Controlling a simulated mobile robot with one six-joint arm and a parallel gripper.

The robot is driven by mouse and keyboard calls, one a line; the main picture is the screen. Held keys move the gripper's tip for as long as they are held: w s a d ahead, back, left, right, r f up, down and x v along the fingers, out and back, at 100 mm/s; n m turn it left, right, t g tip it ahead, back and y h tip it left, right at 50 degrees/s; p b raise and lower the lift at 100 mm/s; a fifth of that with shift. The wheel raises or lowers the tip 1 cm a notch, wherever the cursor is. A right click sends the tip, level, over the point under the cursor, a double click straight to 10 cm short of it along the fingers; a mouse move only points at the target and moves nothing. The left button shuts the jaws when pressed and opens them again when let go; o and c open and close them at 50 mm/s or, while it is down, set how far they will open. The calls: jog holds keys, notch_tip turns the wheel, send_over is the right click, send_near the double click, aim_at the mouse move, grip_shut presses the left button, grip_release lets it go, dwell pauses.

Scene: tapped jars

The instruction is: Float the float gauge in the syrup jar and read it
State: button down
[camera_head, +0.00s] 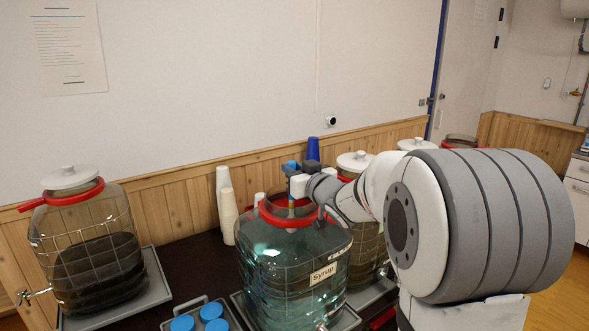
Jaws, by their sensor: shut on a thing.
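The syrup jar (290,275) is a large clear jar with a wire cage and a red collar (270,219). It holds blue-green liquid and carries a "Syrup" label (325,273). Its mouth is open, with no lid on it. My gripper (296,187) is over the mouth, shut on the float gauge (291,209). The gauge is a thin, roughly upright stem that reaches down into the mouth. Its lower end is hard to make out, and I cannot tell whether it touches the liquid. No scale reading is legible.
A lidded jar of dark liquid (97,262) stands on a tray at the left. White cups (226,205) and blue cups (313,149) stand behind the syrup jar. Blue-lidded containers (211,311) sit in front. More jars stand at the right, partly behind my arm.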

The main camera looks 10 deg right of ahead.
jog(key=shift+f+b, duration=1.75)
jog(key=shift+f, duration=0.6)
